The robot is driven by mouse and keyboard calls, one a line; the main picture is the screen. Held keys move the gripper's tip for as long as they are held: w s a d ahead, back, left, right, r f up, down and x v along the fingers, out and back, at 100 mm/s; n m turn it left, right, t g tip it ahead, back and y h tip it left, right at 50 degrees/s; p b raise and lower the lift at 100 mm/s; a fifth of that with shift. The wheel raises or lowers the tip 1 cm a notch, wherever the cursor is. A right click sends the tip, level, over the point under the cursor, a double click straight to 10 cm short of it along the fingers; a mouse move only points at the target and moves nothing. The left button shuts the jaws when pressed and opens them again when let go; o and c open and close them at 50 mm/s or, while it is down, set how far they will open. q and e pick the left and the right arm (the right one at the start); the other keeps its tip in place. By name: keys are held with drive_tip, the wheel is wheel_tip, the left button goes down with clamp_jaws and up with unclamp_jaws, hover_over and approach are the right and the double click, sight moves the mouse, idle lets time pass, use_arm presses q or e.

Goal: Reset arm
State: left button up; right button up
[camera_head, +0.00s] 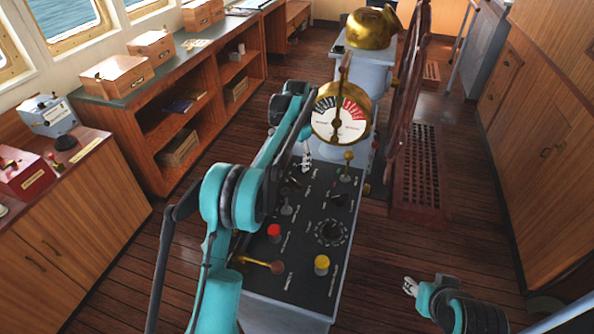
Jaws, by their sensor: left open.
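My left arm reaches up from the bottom over the console's left side and bends down at its far end. My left gripper (306,160) hangs small and grey over the far left part of the black control panel, open, with nothing seen between its fingers. My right gripper (410,287) shows at the lower right, above the wooden floor and to the right of the console. It is small and partly turned away, so I cannot tell whether its fingers are apart. No held object shows there.
The control console (304,283) has a red button (274,231), a yellow button (322,262), a brass lever (277,267) and a round gauge (340,118). A ship's wheel (407,90) stands behind it. Shelves (185,125) line the left, cabinets (545,130) the right.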

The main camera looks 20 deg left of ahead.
use_arm(q)
drive_tip(key=shift+r, duration=1.25)
drive_tip(key=s+d+r+n+t+b, duration=0.1)
drive_tip(key=s+r+n+t+b, duration=0.15)
drive_tip(key=s, duration=0.75)
drive_tip(key=s+d+r+n+t+b, duration=0.1)
drive_tip(key=s+r, duration=0.3)
drive_tip(key=s, duration=0.5)
drive_tip(key=s+f+n+t+b, duration=0.1)
drive_tip(key=s+f+t, duration=0.1)
drive_tip(key=s+f, duration=0.3)
drive_tip(key=s+f+n+t+b, duration=0.1)
drive_tip(key=s+f, duration=0.5)
drive_tip(key=s, duration=0.7)
drive_tip(key=shift+s+d+f+n+t+b, duration=0.2)
drive_tip(key=shift+d+n+t+b, duration=0.15)
drive_tip(key=shift+d+n+b, duration=0.15)
